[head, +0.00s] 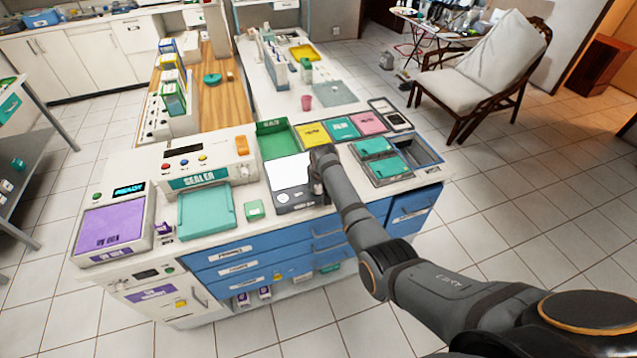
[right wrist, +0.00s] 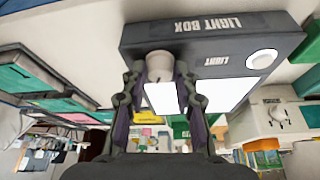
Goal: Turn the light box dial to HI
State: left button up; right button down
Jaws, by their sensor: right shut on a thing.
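The light box (head: 296,208) is a dark grey unit with a bright white panel, on the counter in the middle of the head view. It also shows upside down in the right wrist view (right wrist: 210,40), with its name on the front edge. Its pale round dial (right wrist: 160,66) is between the fingers of my right gripper (right wrist: 161,84), which is shut on it. The dial's marks and setting are hidden. A white round button (right wrist: 262,59) sits by the LIGHT label. In the head view my right gripper (head: 322,160) covers the box's right side. My left gripper is not in view.
A green tray (head: 277,141) stands behind the box. Teal-lidded trays (head: 384,158) are to its right. A small green box (head: 254,210), a teal tray (head: 206,211) and the sealer (head: 199,176) are to its left. Blue drawers (head: 270,262) are below.

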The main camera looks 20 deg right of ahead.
jog(key=shift+m, duration=0.5)
jog(key=shift+h, duration=0.3)
jog(key=c, duration=1)
grip_release()
jog(key=shift+r, duration=0.1)
jog(key=v, duration=1.1)
jog(key=shift+s+r, duration=0.2)
jog(key=shift+r, duration=0.15)
